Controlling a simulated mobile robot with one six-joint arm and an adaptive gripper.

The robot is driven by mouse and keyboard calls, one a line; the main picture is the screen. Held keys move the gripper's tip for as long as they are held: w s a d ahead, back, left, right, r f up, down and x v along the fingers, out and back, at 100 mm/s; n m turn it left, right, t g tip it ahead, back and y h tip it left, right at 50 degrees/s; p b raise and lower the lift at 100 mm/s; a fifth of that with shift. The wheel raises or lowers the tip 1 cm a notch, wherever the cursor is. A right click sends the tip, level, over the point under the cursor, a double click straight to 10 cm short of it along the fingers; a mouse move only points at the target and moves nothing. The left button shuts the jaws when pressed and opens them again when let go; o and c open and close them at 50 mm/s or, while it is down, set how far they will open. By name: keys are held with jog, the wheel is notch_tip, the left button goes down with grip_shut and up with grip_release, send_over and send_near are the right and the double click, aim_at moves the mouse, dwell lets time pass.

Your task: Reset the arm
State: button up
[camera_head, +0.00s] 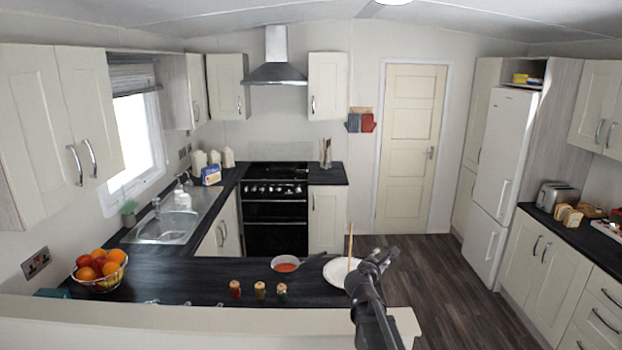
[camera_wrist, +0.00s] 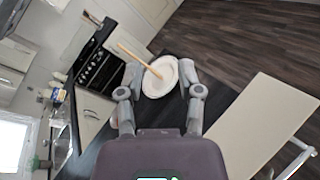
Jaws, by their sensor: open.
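My gripper (camera_head: 381,259) is in the lower middle of the head view, above the right end of the dark counter (camera_head: 200,285). Its fingers are spread with nothing between them. In the wrist view my gripper (camera_wrist: 160,68) is also open, the two fingers apart on either side of the white plate (camera_wrist: 154,88) beyond. The plate (camera_head: 334,273) lies on the counter, partly hidden behind my gripper in the head view. A wooden stick-like utensil (camera_head: 350,243) rises from the plate; its lower end meets the plate in the wrist view (camera_wrist: 137,60).
A bowl of red food (camera_head: 285,264) sits left of the plate, with a dark handle beside it. Three small jars (camera_head: 260,290) stand at the counter's front edge. A fruit bowl (camera_head: 101,272) is at the far left. The floor (camera_head: 440,285) to the right is clear.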

jog(key=s+d+f+m+g+y+b, duration=0.15)
jog(key=s+f+m+g+b, duration=0.25)
jog(key=s+f+m, duration=0.45)
jog(key=s+d+f+m+g+b, duration=0.2)
jog(key=s+f+m+g+b, duration=0.3)
jog(key=f, duration=0.6)
jog(key=s+a+f+m+g+y+b, duration=0.2)
jog(key=s+a+f+m+y+b, duration=0.1)
jog(key=s+f+m, duration=0.2)
jog(key=s+a+f+m+g+y+b, duration=0.2)
jog(key=s+a+f+m+y+b, duration=0.1)
jog(key=s+f, duration=0.5)
jog(key=shift+s+a+m+g+b, duration=0.3)
jog(key=shift+s+a+m+b, duration=0.45)
jog(key=shift+s, duration=0.55)
